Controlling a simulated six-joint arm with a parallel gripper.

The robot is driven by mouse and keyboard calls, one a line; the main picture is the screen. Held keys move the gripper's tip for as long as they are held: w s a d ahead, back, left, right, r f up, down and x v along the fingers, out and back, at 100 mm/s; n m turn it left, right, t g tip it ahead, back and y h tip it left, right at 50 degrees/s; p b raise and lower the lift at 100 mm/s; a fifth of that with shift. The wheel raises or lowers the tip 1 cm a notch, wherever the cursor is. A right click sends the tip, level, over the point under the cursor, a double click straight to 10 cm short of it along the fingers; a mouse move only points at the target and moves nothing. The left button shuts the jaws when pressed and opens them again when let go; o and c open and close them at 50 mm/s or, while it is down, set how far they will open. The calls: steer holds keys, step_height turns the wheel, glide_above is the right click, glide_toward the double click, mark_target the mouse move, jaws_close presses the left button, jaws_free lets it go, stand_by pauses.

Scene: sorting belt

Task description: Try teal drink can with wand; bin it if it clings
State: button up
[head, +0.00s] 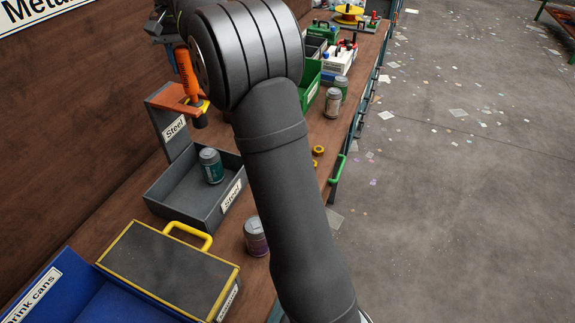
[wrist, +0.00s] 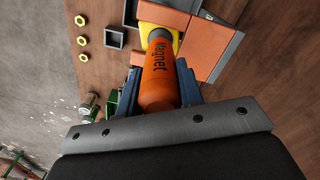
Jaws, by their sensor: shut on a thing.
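The orange wand marked "Magnet" (wrist: 157,78) is in my gripper (wrist: 160,88), which is shut on its handle. In the head view the wand (head: 186,70) stands near upright, its dark end below an orange bracket (head: 172,97) with a yellow ring. I cannot tell whether it rests in the bracket. The teal drink can (head: 211,167) stands upright inside the grey bin labelled "Steel" (head: 213,214), below and apart from the wand. My arm hides part of the bench in the head view.
A purple can (head: 255,237) stands beside the Steel bin. A yellow-edged dark box (head: 165,262) and the blue drink cans bin (head: 35,290) are in front. Two cans (head: 332,103) stand farther back by a green bin (head: 311,85). Yellow nuts (wrist: 82,41) lie near the bench edge.

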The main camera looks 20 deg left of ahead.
steer(key=shift+f, duration=0.45)
steer(key=shift+d, duration=0.1)
steer(key=shift+d, duration=5.15)
steer(key=shift+r, duration=2.55)
